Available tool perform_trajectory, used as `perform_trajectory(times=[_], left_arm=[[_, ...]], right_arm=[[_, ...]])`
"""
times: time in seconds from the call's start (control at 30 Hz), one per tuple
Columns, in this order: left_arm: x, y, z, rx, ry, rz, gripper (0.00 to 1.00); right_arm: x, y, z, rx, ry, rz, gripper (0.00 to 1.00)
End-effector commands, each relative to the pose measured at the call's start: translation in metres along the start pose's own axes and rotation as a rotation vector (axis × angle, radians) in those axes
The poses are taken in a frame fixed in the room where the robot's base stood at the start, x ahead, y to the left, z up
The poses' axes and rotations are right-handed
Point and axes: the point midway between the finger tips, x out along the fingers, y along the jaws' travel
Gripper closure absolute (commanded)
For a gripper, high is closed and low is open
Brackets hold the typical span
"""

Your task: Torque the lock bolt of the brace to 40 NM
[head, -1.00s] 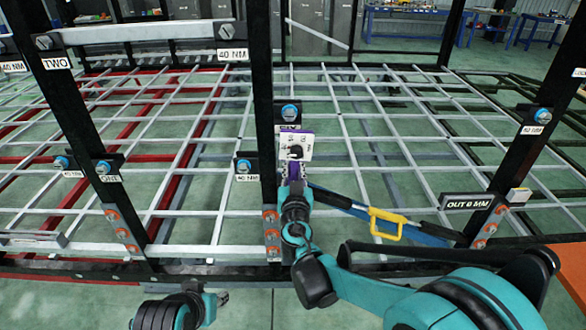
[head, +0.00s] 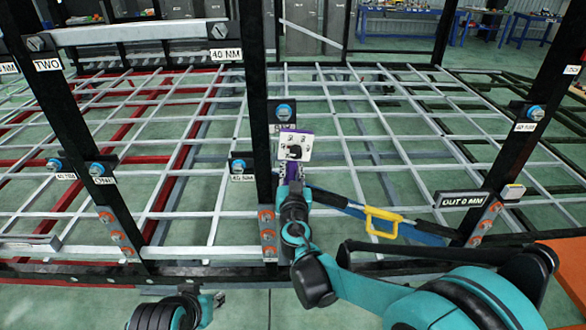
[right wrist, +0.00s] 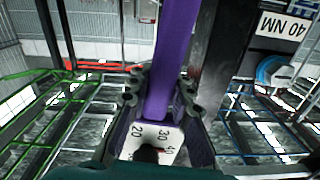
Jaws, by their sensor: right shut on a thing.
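My right gripper (head: 293,182) is shut on a purple torque tool with a white dial plate (head: 296,147). In the right wrist view, its purple shaft (right wrist: 163,65) sits between the fingers (right wrist: 160,100), and its white scale (right wrist: 150,140) shows 20, 30 and 40. A blue-headed bolt (head: 283,111) is on the middle black post, just above the dial in the head view. The label under it is partly hidden. The wrist view shows a blue bolt (right wrist: 270,70) by a 40 NM label, apart from the shaft. My left gripper (head: 218,298) is low; its fingers are unclear.
Other blue bolts sit on the middle post's left side (head: 238,166), the left post (head: 97,169) and the right post (head: 533,112). A dark bar with a yellow handle (head: 383,221) slopes behind my right arm. An OUT 0 MM sign (head: 462,199) is at right.

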Motion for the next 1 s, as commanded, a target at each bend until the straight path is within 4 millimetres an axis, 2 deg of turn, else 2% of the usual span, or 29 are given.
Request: perform_trajectory(times=[0.23,1.0], left_arm=[[-0.001,0.0,0.0,0.0,0.0,0.0,0.64],[-0.003,0.0,-0.002,0.0,0.0,0.0,0.64]], right_arm=[[-0.005,-0.002,-0.001,-0.013,0.0,0.0,1.0],[-0.05,-0.002,-0.001,-0.013,0.0,0.001,1.0]])
